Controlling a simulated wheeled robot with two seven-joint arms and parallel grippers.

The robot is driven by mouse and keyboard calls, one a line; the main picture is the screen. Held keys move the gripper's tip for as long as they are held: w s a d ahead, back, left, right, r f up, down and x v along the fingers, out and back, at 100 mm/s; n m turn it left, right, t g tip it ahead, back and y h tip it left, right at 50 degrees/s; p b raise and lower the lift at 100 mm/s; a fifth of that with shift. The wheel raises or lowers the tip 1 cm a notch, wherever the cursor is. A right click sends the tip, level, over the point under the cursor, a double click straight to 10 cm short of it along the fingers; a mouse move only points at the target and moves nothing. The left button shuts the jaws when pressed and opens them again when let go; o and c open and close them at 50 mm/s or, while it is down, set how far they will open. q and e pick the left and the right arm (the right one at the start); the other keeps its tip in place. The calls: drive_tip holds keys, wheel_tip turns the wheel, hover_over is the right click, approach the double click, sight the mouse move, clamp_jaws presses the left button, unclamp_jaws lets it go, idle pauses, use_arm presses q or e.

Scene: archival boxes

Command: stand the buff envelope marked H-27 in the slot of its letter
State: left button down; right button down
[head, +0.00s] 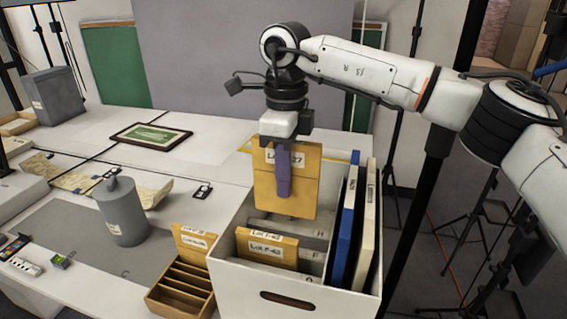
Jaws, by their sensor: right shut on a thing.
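My right gripper (283,180) is shut on a buff envelope (305,185), with a purple finger across its front. The envelope hangs upright; its label is partly covered, but "27" shows. It is above the rear part of a white archival box (240,283), its lower edge near the dividers. A grey divider with the letter H (318,234) stands below and in front of it. Buff envelopes (262,252) marked with F numbers stand nearer the front. The slots behind are hidden by the held envelope. My left gripper is not in view.
A blue folder (344,240) and a cream binder (367,225) stand at the box's right side, close to the envelope. A grey cylinder (121,212) and a framed picture (148,136) are on the table.

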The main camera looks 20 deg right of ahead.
sight(285, 212)
wheel_tip(285, 212, down, 10)
drive_tip(key=b, duration=0.5)
drive_tip(key=shift+w+f+b, duration=0.1)
drive_tip(key=shift+f+b, duration=0.1)
drive_tip(key=shift+b, duration=0.2)
drive_tip(key=shift+f+b, duration=0.4)
drive_tip(key=shift+f, duration=0.45)
drive_tip(key=c, duration=1.7)
unclamp_jaws()
